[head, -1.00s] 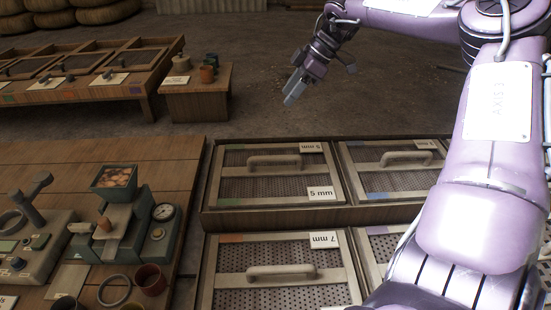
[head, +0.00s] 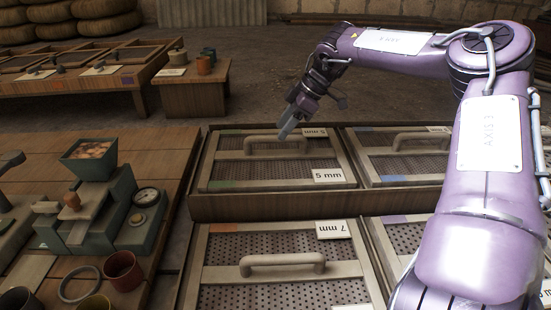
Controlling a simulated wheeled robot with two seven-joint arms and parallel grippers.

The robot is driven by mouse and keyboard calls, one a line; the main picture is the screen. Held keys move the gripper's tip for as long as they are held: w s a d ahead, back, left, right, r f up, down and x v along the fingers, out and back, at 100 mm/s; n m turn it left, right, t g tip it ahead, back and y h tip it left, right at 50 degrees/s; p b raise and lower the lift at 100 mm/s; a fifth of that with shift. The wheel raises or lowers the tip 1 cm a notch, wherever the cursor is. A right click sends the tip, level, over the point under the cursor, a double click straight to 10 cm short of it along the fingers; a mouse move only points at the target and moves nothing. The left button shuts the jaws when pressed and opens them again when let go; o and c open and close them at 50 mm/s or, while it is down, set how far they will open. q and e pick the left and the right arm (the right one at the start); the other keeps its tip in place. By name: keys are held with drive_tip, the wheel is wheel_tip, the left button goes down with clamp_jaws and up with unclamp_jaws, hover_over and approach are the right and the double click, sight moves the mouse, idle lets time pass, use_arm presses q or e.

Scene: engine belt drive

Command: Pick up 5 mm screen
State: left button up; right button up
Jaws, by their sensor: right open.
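The 5 mm screen (head: 233,172) is a framed perforated panel with a bar handle (head: 262,145) and a white "5 mm" label (head: 328,175). It lies in the back left compartment of the wooden rack. My right gripper (head: 288,128) points down at the right part of this handle and overlaps it in the head view. Its fingers are open, and I cannot tell whether they straddle or touch the handle. My left gripper is not in view.
The 7 mm screen (head: 225,242) lies in front, and another handled screen (head: 405,168) lies to the right. A bench at left holds a machine with a nut-filled hopper (head: 88,165), a gauge (head: 146,197) and cups (head: 123,272). Another table (head: 70,85) stands behind.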

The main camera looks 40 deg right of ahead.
sight(275, 137)
drive_tip(key=x, duration=0.5)
drive_tip(key=shift+d, duration=0.1)
clamp_jaws()
idle(1.2)
drive_tip(key=shift+r, duration=0.15)
